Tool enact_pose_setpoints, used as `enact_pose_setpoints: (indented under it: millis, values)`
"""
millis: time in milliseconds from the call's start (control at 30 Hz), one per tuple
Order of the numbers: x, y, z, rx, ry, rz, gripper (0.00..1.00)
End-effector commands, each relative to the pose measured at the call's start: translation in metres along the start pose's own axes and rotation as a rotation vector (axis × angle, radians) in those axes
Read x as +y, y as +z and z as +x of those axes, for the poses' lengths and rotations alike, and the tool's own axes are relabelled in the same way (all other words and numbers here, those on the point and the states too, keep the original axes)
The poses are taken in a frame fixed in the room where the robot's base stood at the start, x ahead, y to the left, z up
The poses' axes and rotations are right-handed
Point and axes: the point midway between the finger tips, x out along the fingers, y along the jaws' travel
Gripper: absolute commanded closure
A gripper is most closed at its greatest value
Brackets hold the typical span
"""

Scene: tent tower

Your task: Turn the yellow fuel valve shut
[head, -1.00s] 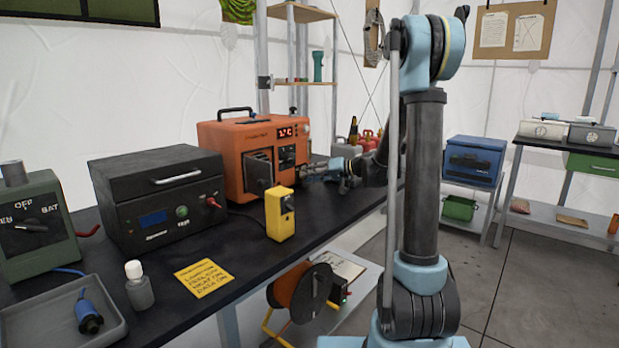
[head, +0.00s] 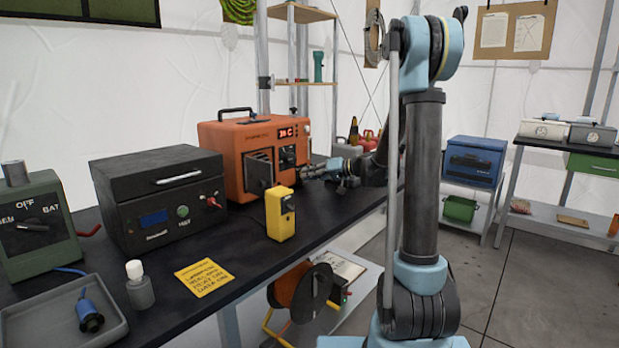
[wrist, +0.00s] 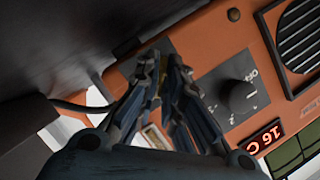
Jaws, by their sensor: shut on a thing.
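The orange heater (head: 236,150) stands on the black bench, and its front fills much of the wrist view (wrist: 208,48). My gripper (head: 310,172) is at the heater's front right side.
A yellow box (head: 280,214) stands upright on the bench in front of the heater. A black case (head: 158,199) is to its left. A dark panel (wrist: 60,50) lies close to the left finger in the wrist view.

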Motion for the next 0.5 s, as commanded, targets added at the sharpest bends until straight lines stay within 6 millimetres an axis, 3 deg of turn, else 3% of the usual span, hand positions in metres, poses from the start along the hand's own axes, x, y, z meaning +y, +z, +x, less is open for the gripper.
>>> enact_pose_setpoints:
  millis: [500]
  values:
    - [-0.0014, 0.0002, 0.0015, -0.002, 0.113, -0.27, 1.0]
